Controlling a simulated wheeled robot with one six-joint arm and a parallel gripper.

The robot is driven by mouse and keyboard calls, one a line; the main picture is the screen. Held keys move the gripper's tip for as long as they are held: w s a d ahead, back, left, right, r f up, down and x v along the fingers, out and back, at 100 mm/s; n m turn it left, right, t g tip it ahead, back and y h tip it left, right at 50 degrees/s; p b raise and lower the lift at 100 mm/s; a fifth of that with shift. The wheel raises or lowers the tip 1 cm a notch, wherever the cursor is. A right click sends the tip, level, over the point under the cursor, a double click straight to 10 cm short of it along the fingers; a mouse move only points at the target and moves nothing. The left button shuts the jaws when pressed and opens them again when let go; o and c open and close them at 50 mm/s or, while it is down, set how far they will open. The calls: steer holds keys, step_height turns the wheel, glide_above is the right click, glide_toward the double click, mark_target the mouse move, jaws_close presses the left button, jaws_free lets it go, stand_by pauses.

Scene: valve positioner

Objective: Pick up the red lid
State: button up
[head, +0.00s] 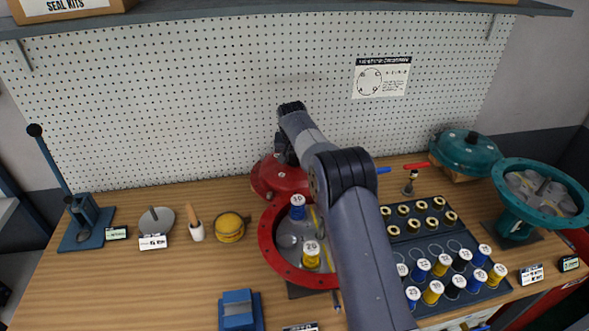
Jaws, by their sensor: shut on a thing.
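The red lid (279,177) is a domed red cover just behind the open red housing (268,243), at the centre of the bench. My gripper (287,158) is over the top of the lid and shut on it; my arm hides most of the fingers and the lid's right side. I cannot tell whether the lid is clear of the bench. Inside the red housing stand a blue spool marked 10 (298,208) and a yellow one marked 20 (311,255).
A tray of numbered spools (463,300) and brass-topped parts lies to the right. A teal lid (468,152) and an open teal housing (540,192) stand farther right. A lever press (84,222), disc, brush and yellow roll are left.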

jaws_close()
stand_by(0.8)
steer(key=shift+w+r, duration=0.1)
steer(key=shift+r, duration=0.15)
